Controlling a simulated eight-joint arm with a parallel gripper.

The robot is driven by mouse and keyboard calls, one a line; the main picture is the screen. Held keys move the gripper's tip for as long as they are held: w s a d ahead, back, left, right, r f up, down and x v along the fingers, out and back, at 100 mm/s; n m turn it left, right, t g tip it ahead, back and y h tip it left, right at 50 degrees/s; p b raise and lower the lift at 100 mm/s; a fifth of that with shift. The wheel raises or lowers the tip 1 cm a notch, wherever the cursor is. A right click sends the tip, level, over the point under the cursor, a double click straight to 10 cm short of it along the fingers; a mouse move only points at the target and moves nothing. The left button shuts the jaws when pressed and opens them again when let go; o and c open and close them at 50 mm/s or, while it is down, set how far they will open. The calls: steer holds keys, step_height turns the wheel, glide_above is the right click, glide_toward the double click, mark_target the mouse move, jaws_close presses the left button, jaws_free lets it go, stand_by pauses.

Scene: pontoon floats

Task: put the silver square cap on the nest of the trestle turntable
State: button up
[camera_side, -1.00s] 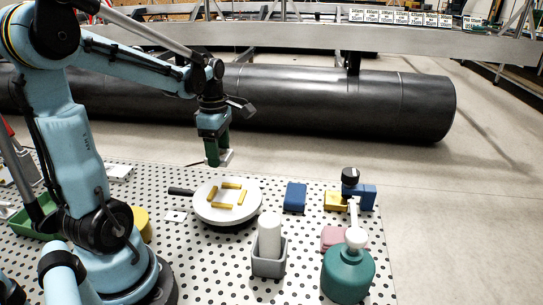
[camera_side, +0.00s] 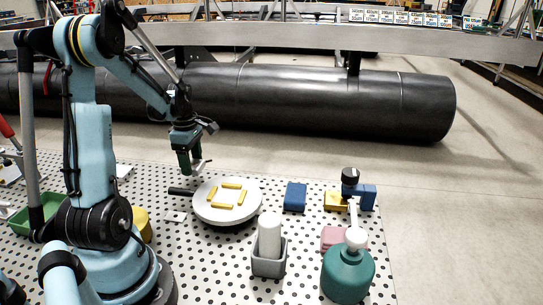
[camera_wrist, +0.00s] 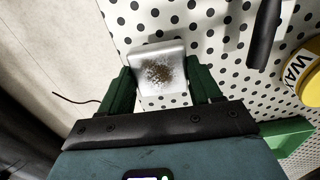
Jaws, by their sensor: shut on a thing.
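The silver square cap (camera_wrist: 158,72) is held between the green fingers of my gripper (camera_wrist: 162,88) in the wrist view. It has a brownish speckled patch in its middle. In the side view, my gripper (camera_side: 191,163) holds the cap (camera_side: 202,165) in the air, up and to the left of the trestle turntable (camera_side: 227,215). The turntable is a white round disc with a dark handle (camera_side: 181,191) at its left. Its nest (camera_side: 227,195) is a square space framed by yellow bars, and it looks empty.
A blue block (camera_side: 295,197) stands right of the turntable. A grey holder (camera_side: 268,266) with a white cylinder is in front. A teal bottle (camera_side: 347,275) is at front right. A green tray (camera_side: 20,226) is at left. A black pipe (camera_side: 300,98) runs behind.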

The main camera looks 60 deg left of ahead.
mark_target(192, 164)
steer(key=shift+f, duration=1.6)
steer(key=shift+f, duration=0.15)
steer(key=o, duration=1.2)
